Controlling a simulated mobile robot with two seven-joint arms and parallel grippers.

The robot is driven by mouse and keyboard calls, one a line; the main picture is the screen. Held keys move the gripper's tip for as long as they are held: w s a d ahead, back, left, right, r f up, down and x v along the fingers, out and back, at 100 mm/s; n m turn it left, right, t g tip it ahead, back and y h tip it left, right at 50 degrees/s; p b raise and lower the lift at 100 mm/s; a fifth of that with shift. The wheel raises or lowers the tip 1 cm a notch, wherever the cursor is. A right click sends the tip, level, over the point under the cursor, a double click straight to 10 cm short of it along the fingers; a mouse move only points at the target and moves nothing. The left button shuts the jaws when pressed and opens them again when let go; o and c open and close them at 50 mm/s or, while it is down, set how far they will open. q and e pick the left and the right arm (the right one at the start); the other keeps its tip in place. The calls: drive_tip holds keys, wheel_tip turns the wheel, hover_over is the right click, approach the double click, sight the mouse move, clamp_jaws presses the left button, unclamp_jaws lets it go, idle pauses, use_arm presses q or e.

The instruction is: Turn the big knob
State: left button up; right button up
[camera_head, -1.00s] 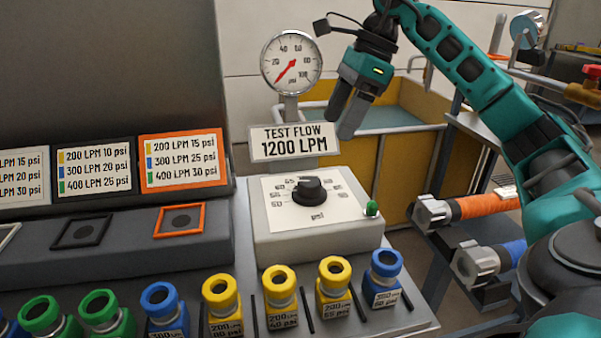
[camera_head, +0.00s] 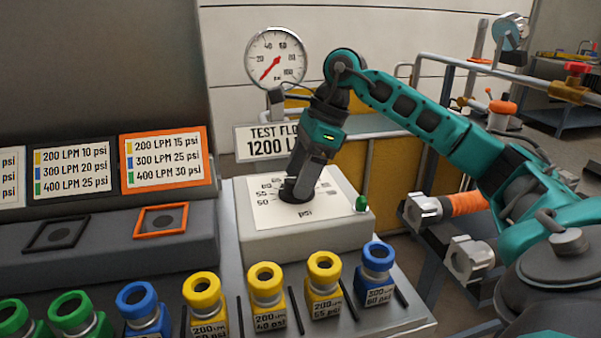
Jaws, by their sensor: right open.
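The big black knob (camera_head: 294,195) is on the white dial panel of a box (camera_head: 300,238) printed with psi values. My right gripper (camera_head: 299,178) points down at the knob from above, with its fingers at the knob. The fingers overlap the knob in this view, so I cannot tell whether they touch it. The gripper is open. It hides much of the knob and part of the dial numbers. My left gripper is not in view.
A pressure gauge (camera_head: 275,58) and a "TEST FLOW" sign (camera_head: 260,141) stand behind the box. A small green knob (camera_head: 361,203) is on the box's right side. Several yellow, blue and green nozzles, including a blue one (camera_head: 376,262), stand along the front. Orange-framed card (camera_head: 168,160) at left.

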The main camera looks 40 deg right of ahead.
drive_tip(key=c, duration=1)
drive_tip(key=shift+c, duration=0.2)
